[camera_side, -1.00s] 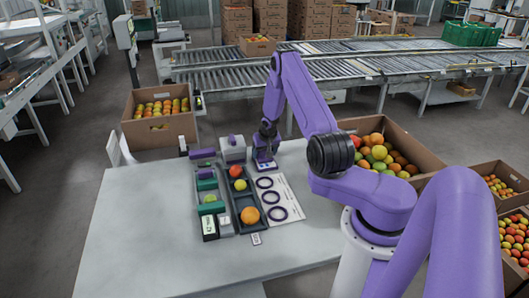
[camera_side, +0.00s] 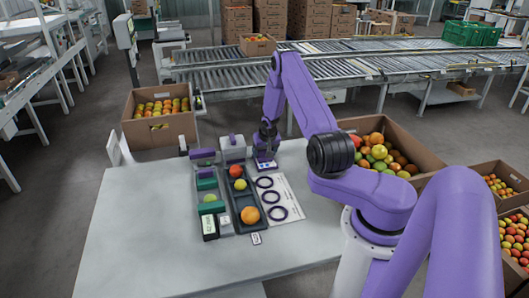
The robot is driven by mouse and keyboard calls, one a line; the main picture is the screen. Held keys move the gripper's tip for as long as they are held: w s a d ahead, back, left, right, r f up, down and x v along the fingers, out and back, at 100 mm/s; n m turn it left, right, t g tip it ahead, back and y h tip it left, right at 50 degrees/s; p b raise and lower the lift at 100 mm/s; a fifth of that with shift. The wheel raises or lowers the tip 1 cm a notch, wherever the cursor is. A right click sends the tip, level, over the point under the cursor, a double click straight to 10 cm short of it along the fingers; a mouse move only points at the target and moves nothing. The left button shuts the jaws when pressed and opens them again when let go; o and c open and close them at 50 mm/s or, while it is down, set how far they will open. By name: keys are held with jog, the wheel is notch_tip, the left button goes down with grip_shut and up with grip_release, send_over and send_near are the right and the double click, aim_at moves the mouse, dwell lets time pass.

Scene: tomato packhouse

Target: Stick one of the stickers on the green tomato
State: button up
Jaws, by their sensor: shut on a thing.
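A green tomato (camera_side: 210,198) sits at the left, in a green-edged holder on the table. My gripper (camera_side: 265,159) points down at the back of the table, above a small blue-and-white sticker card (camera_side: 264,166). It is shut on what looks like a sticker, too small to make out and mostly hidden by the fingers. My gripper is to the right of and behind the green tomato, well apart from it. A dark tray (camera_side: 237,211) holds a red tomato (camera_side: 237,171), a yellow one (camera_side: 240,184) and an orange one (camera_side: 249,215).
A white sheet with three dark rings (camera_side: 289,190) lies right of the tray. A grey-white device (camera_side: 232,150) stands behind the tray. A small display (camera_side: 208,226) and a small tag (camera_side: 256,239) are in front. The table's (camera_side: 140,230) left and front are clear.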

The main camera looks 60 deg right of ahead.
jog(key=shift+r, duration=3.45)
jog(key=shift+s+a, duration=0.1)
jog(key=shift+s, duration=0.15)
jog(key=shift+s+f+m, duration=0.1)
jog(key=shift+s+m, duration=0.3)
jog(key=shift+m, duration=0.1)
jog(key=shift+w+a+n+t+y, duration=0.2)
jog(key=shift+w+a+n, duration=0.35)
jog(key=shift+a+n, duration=0.3)
jog(key=shift+w+a+n+t+y, duration=0.2)
jog(key=shift+w+a+n, duration=0.45)
jog(key=shift+n, duration=0.3)
jog(key=w+a+r+n+y, duration=0.1)
jog(key=a+r+n+y, duration=0.15)
jog(key=a+n, duration=0.85)
jog(key=w+a+r+n+y, duration=0.1)
jog(key=a+n+y, duration=0.25)
jog(key=a, duration=1.25)
jog(key=shift+n+g, duration=0.4)
jog(key=shift+n, duration=0.05)
jog(key=shift+w+a+f, duration=0.1)
jog(key=shift+w+f, duration=0.05)
jog(key=shift+f, duration=1.3)
jog(key=shift+w+f, duration=0.1)
jog(key=shift+f, duration=1.3)
